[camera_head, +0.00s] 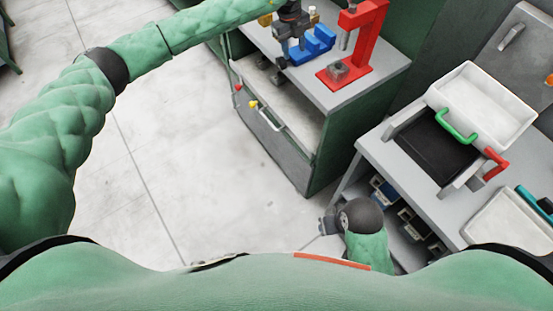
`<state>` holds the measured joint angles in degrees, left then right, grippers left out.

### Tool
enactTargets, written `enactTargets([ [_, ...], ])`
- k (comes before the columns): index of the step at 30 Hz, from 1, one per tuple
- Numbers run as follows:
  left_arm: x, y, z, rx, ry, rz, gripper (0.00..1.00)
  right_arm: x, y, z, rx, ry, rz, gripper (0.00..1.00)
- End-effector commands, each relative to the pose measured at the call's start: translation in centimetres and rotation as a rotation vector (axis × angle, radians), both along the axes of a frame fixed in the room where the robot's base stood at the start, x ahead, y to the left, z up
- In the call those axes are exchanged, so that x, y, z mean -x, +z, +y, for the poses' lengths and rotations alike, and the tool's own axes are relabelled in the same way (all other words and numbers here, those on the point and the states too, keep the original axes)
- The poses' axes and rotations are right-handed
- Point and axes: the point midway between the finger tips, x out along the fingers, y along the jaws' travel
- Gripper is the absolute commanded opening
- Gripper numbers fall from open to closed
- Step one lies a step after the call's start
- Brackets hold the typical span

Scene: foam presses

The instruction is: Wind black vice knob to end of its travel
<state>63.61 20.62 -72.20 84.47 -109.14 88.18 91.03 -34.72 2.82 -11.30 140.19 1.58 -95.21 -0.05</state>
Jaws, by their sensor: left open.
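A blue vice (314,45) stands on the grey top of a green cabinet, at the upper middle of the head view. Small black parts (278,77) show at the front left of the vice, and one of them may be its knob; they are too small to tell apart. My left arm reaches in from the left, and my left gripper (291,40) is open, close over the left side of the vice. I cannot tell whether it touches anything. My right gripper (328,222) is low at the middle right, away from the vice; its fingers are unclear.
A red press (367,42) stands right of the vice, with a grey block (338,71) on its base. On the right, a grey bench (390,160) holds a white tray (482,103) and a black plate with green and red handles.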

Motion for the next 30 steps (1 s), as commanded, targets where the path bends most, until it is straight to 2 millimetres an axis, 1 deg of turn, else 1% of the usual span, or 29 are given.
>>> enactTargets([
  [4,1.4,-0.6,-1.9,0.082,-0.031,0.014,0.44,0.0,0.0,0.0,0.000,0.000,0.000,0.44],
  [12,3.8,-1.1,-5.5,0.245,-0.080,0.035,0.44,0.0,0.0,0.0,0.000,0.000,0.000,0.44],
  [20,6.3,-1.0,-8.8,0.415,-0.119,0.051,0.44,0.0,-0.1,0.0,0.000,0.000,0.000,0.44],
  [30,9.8,-0.8,-13.0,0.671,-0.144,0.076,0.44,0.0,-0.6,0.0,0.000,0.000,0.000,0.44],
])
